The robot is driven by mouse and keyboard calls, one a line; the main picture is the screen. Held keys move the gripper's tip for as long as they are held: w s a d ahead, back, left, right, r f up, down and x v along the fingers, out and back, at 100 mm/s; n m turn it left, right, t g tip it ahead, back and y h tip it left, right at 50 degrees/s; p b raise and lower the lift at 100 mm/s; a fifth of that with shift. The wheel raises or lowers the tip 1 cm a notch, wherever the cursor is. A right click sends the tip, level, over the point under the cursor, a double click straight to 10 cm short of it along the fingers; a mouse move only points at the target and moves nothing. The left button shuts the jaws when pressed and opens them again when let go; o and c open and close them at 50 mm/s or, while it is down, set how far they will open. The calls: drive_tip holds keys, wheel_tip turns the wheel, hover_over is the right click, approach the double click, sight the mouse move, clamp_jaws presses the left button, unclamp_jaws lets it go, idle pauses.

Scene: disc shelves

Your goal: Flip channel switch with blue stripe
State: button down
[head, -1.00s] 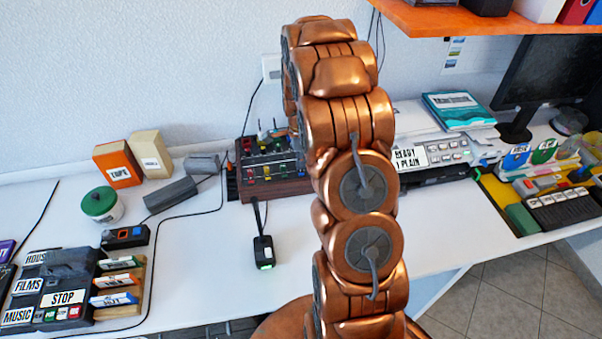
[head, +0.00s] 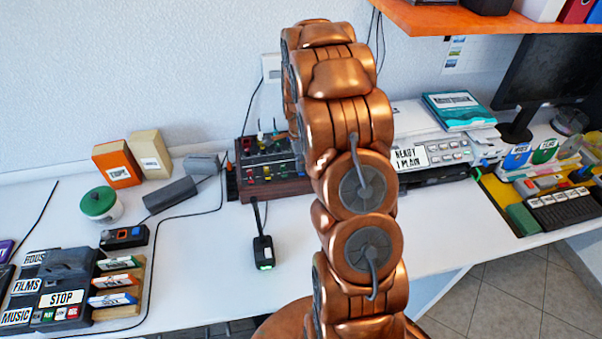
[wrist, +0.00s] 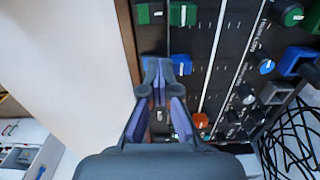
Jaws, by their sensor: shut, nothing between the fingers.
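The dark control panel (wrist: 220,45) with coloured switches fills the right part of the wrist view. In the head view it is the dark box with a reddish-brown front (head: 272,168), partly hidden behind my arm. My gripper (wrist: 158,75) is shut and empty over the panel's left strip. A blue switch piece (wrist: 182,64) shows just right of the fingertips, and more blue shows behind them at the left. I cannot tell whether the fingertips touch it. A stripe on it cannot be made out. My gripper is hidden in the head view.
Green switches (wrist: 183,14) sit above the fingertips in the wrist view; an orange one (wrist: 200,121) is below right. Knobs and loose black cables (wrist: 288,140) lie further right. In the head view, a labelled keypad device (head: 432,155) stands right of my arm.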

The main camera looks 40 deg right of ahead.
drive_tip(key=shift+r, duration=3.45)
drive_tip(key=s+a+r+n, duration=0.5)
drive_tip(key=s+a+n, duration=0.1)
drive_tip(key=s+a, duration=0.15)
drive_tip(key=s+a+r+n, duration=0.6)
drive_tip(key=a, duration=0.3)
drive_tip(key=s+a+n+g, duration=0.1)
drive_tip(key=s+a+n, duration=0.3)
drive_tip(key=s, duration=0.5)
drive_tip(key=s+a+r+n, duration=0.1)
drive_tip(key=s+a+n, duration=0.3)
drive_tip(key=s+n, duration=0.3)
drive_tip(key=s, duration=0.2)
drive_tip(key=shift+s+a+r+g, duration=0.2)
drive_tip(key=shift+s+r+g, duration=0.1)
drive_tip(key=shift+s+g, duration=0.1)
drive_tip(key=shift+w, duration=0.1)
